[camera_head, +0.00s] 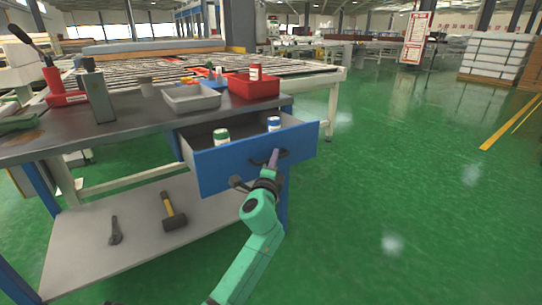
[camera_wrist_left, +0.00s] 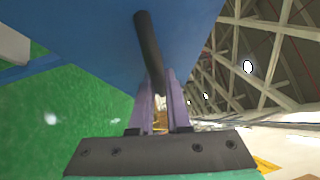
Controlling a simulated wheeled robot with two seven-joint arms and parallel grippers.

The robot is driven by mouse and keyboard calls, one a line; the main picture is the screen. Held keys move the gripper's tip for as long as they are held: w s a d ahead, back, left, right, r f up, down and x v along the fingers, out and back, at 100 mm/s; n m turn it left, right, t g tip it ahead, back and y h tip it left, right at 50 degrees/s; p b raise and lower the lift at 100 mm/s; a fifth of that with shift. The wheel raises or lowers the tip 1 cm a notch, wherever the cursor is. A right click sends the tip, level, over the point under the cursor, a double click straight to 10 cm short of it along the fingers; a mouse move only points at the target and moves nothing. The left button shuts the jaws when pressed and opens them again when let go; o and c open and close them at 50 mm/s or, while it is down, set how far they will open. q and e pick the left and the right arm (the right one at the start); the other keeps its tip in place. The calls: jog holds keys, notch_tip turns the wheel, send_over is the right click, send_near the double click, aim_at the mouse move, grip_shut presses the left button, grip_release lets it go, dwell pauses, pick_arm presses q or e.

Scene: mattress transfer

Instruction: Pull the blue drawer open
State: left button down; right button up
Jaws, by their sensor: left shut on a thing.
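The blue drawer (camera_head: 240,165) stands pulled out from under the grey worktop, and its inside shows. Two small containers stand in it, one with a green cap (camera_head: 221,136) and one with a blue cap (camera_head: 273,124). My left gripper (camera_head: 274,157) is at the dark handle (camera_head: 290,157) on the drawer front. In the left wrist view, the purple fingers (camera_wrist_left: 160,100) are shut on the dark bar handle (camera_wrist_left: 149,50), with the blue drawer front (camera_wrist_left: 90,40) behind it. My right gripper is not in view.
On the worktop (camera_head: 140,122) stand a grey tray (camera_head: 191,98), a red bin (camera_head: 252,86) and a grey upright block (camera_head: 97,96). A hammer (camera_head: 172,212) and a wrench (camera_head: 115,231) lie on the lower shelf (camera_head: 140,245). The green floor (camera_head: 400,180) at right is clear.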

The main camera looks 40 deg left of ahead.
pick_arm(q)
jog(key=s+d, duration=0.2)
jog(key=d, duration=0.4)
jog(key=shift+d, duration=0.35)
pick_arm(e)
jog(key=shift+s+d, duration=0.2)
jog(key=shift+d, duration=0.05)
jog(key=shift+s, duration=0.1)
pick_arm(q)
jog(key=c, duration=0.9)
grip_release()
